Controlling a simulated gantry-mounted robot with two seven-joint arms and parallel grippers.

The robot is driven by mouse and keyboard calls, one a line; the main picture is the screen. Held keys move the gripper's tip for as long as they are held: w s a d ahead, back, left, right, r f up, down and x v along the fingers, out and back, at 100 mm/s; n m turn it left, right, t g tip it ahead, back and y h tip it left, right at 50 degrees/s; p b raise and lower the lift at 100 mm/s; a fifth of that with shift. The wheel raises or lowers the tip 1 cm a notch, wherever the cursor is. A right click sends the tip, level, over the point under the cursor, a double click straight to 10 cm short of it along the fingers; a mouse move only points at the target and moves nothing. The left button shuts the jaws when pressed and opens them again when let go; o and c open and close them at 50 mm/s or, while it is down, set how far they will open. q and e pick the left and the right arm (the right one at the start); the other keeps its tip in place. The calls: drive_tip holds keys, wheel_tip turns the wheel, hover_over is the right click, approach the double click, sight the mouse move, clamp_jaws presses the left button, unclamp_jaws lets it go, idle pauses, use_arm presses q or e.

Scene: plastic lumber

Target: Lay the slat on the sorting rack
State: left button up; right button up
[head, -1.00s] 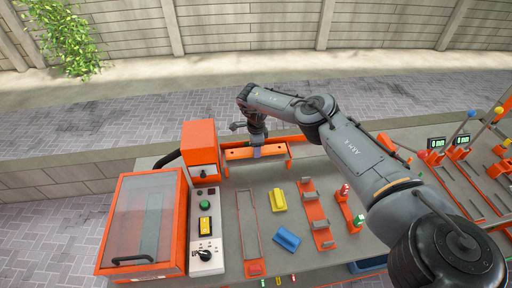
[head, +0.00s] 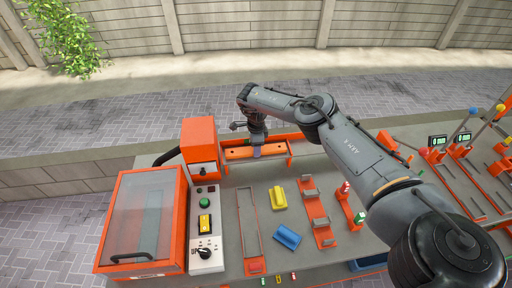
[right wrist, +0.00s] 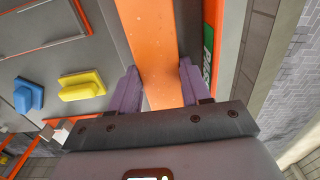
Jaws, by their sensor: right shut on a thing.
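The orange slat (right wrist: 150,45) runs lengthwise between the two purple-grey fingers of my right gripper (right wrist: 158,82) in the right wrist view. The gripper is shut on it. In the head view my right gripper (head: 256,152) points down at the slat (head: 240,153), at the back of the bench beside the orange machine. The slat lies along an orange holder there; I cannot tell whether it touches it. An orange rack with grey uprights (head: 318,212) stands mid-bench; I cannot tell whether it is the sorting rack. My left gripper is out of view.
A yellow block (head: 277,197) and a blue block (head: 287,236) lie near a grey channel with an orange edge (head: 249,225). A control box (head: 205,230) and a clear-lidded orange case (head: 145,222) stand left. Orange fixtures with displays (head: 437,143) stand right. My right arm crosses above.

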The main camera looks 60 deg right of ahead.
drive_tip(key=shift+f, duration=0.15)
drive_tip(key=o, duration=1.4)
wheel_tip(320, 180, up, 11)
drive_tip(key=shift+f+p, duration=0.1)
drive_tip(key=shift+p, duration=0.4)
